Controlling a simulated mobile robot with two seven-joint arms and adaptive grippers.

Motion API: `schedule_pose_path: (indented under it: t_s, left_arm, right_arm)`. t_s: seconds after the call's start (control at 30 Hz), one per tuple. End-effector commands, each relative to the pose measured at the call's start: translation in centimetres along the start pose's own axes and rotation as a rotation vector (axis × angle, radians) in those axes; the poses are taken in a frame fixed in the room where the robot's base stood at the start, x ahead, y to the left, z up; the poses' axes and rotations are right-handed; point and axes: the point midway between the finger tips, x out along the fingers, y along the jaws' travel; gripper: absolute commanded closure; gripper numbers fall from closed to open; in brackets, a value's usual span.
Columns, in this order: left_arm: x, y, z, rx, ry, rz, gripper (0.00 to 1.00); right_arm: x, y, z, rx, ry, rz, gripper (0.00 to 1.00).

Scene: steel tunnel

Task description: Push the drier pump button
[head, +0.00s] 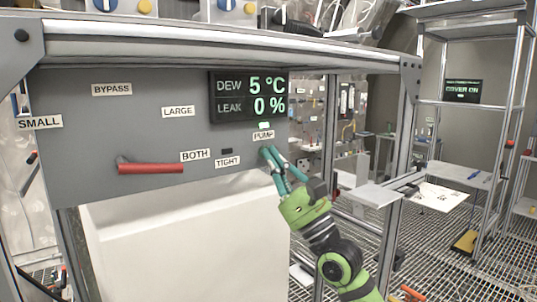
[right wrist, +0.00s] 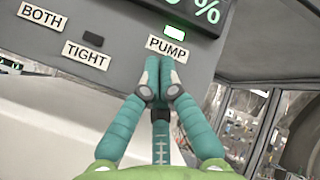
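A green lit button (head: 264,125) sits above the PUMP label (head: 263,135) on the grey panel (head: 75,150), under the black display. In the right wrist view the lit button (right wrist: 174,32) is just above its PUMP label (right wrist: 166,49). My right gripper (head: 267,151) has its teal fingertips together, just below the PUMP label. In the right wrist view the shut fingertips (right wrist: 161,80) point up at the panel, below the label and the button. Whether they touch the panel I cannot tell. My left gripper is not in view.
The display (head: 248,96) reads DEW 5 °C and LEAK 0 %. A dark button (head: 227,151) sits above the TIGHT label. A red handle (head: 151,168) is left, near BOTH. A metal frame post (head: 401,140) and shelf rack (head: 490,130) stand to the right.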

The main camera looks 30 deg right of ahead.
Motion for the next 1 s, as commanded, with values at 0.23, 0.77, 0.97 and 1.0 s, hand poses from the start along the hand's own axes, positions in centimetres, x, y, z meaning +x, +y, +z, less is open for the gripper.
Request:
schedule_pose_path:
  t_s: [0.23,0.77,0.97,1.0]
  left_arm:
    - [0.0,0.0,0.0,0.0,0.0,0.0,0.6]
    - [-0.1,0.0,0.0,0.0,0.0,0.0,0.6]
    - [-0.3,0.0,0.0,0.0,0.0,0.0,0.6]
    - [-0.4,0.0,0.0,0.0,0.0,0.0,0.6]
  right_arm:
    - [0.1,0.1,-0.1,0.0,0.001,0.002,1.0]
    - [-0.5,-0.2,0.2,0.001,0.002,0.002,1.0]
    - [-1.0,-0.6,0.6,0.002,0.001,0.001,1.0]
    - [-1.3,-0.8,0.8,0.002,0.002,0.001,1.0]
